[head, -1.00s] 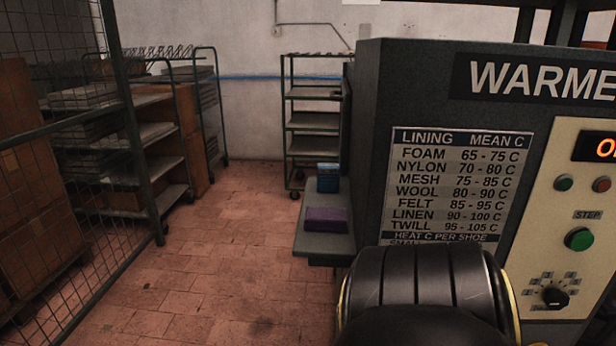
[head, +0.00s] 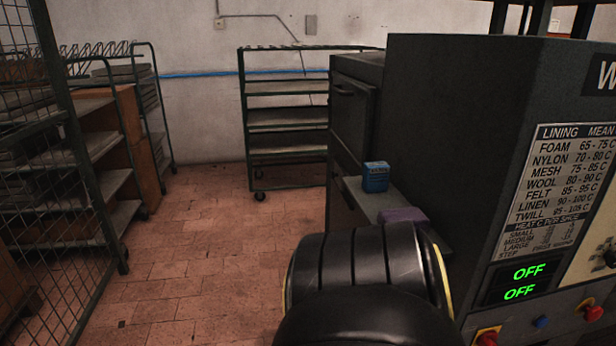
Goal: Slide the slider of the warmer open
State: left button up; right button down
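The warmer (head: 450,120) is a large dark grey machine on the right, cut off by the frame edge, with a white-lettered sign and a chart on its front. On its left side is a dark panel (head: 352,115) with a small handle (head: 342,90) near its top. I cannot tell for sure whether this panel is the slider, and no gap shows at it. A black rounded link of my own arm fills the bottom middle and hides part of the warmer's lower side. Neither gripper is in view.
A side shelf (head: 365,203) on the warmer holds a blue box (head: 375,177) and a purple cloth-like item (head: 403,215). An empty green rack (head: 287,120) stands behind. Shelving (head: 95,180) and a mesh fence (head: 40,250) are at left. The tiled floor (head: 205,250) between is clear.

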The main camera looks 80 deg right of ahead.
aim_at(338, 175)
jog(key=z, duration=2.7)
jog(key=i, duration=0.2)
jog(key=u, duration=1.1)
jog(key=i, duration=1.5)
jog(key=z, duration=0.4)
jog(key=i, duration=1.15)
jog(key=z, duration=1)
